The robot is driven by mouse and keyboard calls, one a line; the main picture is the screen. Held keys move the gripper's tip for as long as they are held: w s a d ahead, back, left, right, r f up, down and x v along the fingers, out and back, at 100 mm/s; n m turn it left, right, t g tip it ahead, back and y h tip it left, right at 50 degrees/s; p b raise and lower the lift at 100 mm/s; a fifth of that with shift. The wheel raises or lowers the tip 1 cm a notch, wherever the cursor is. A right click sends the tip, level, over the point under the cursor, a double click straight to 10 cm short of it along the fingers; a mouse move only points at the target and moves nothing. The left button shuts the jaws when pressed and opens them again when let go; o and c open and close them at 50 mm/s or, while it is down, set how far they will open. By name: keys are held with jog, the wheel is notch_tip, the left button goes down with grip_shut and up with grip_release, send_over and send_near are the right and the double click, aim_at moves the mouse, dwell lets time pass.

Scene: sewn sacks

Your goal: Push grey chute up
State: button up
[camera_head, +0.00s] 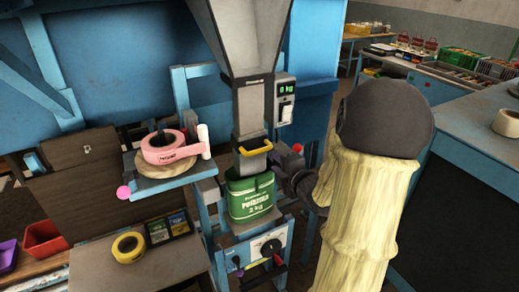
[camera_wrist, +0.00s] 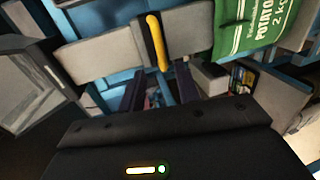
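The grey chute (camera_head: 252,161) hangs below the grey hopper (camera_head: 245,38), with a yellow handle (camera_head: 256,148) across its front. In the wrist view the chute (camera_wrist: 100,52) lies sideways, and its yellow handle (camera_wrist: 157,42) is just beyond my fingertips. A green potato sack (camera_head: 250,199) stands open under the chute; it also shows in the wrist view (camera_wrist: 245,27). My gripper (camera_wrist: 159,82) is open and empty, its two dark fingers apart and pointing towards the handle. In the head view my gripper (camera_head: 284,176) is right of the sack and chute, its fingertips hard to make out.
A weight display (camera_head: 285,89) is right of the hopper. A shelf with pink tape (camera_head: 168,147) stands left of the chute. A control panel with a dial (camera_head: 270,248) is below the sack. A blue workbench (camera_head: 478,128) stands at the right.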

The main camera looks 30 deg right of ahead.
aim_at(260, 152)
jog(key=p+x, duration=0.3)
jog(key=x, duration=0.8)
jog(key=shift+w, duration=0.2)
grip_shut()
